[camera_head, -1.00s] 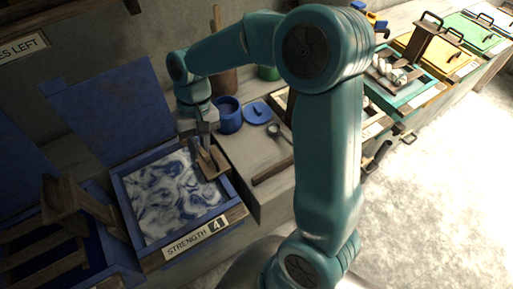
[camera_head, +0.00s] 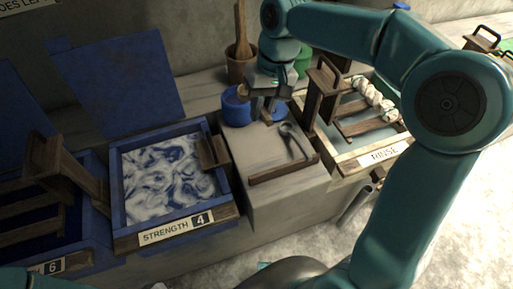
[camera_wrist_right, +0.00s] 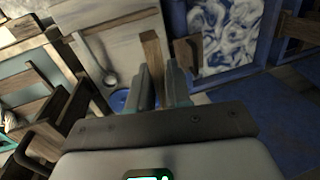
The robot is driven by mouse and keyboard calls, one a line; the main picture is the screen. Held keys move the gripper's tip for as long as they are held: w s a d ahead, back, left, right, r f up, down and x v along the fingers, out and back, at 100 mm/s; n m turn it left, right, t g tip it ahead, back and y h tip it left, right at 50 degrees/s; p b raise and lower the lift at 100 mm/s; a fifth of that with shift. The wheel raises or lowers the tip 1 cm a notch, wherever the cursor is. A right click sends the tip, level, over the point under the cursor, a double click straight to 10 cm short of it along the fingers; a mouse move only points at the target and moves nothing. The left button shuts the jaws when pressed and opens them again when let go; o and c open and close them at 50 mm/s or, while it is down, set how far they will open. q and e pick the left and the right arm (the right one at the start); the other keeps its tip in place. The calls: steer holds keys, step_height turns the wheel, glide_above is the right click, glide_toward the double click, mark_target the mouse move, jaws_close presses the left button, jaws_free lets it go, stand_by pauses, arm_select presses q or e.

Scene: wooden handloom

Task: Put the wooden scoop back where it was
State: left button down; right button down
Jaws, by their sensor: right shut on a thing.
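My right gripper (camera_head: 266,98) is shut on a wooden piece, likely the wooden scoop (camera_head: 267,112). It holds it above the back of the grey bench, just right of the blue pot (camera_head: 235,108). In the right wrist view the scoop (camera_wrist_right: 150,52) shows as a straight wooden bar between the two fingers (camera_wrist_right: 163,82); its other end is hidden by the gripper. My left gripper is not in view.
The blue vat (camera_head: 118,195) marked strength 4 stands left, with a wooden block (camera_head: 211,152) at its right rim. A ladle (camera_head: 296,140) and a wooden bar (camera_head: 283,169) lie on the bench. A brown pot with sticks (camera_head: 241,68) stands behind. The rinse tray (camera_head: 352,160) is right.

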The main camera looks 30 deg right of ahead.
steer(key=shift+a+f, duration=0.3)
steer(key=shift+a, duration=0.05)
steer(key=d+b+x, duration=0.1)
steer(key=x, duration=0.5)
steer(key=d+x, duration=0.1)
steer(key=x, duration=0.6)
steer(key=d+f+b+x, duration=0.1)
steer(key=d+x, duration=0.1)
steer(key=x, duration=0.4)
steer(key=shift+s+a+f+b, duration=0.1)
steer(key=shift+s+b, duration=0.1)
steer(key=shift+b, duration=0.1)
steer(key=shift+s, duration=0.1)
steer(key=c, duration=1.1)
jaws_free()
steer(key=shift+f, duration=0.1)
steer(key=shift+o, duration=0.2)
steer(key=shift+r, duration=0.35)
steer(key=p+v, duration=0.1)
steer(key=v, duration=1)
steer(key=shift+r, duration=0.35)
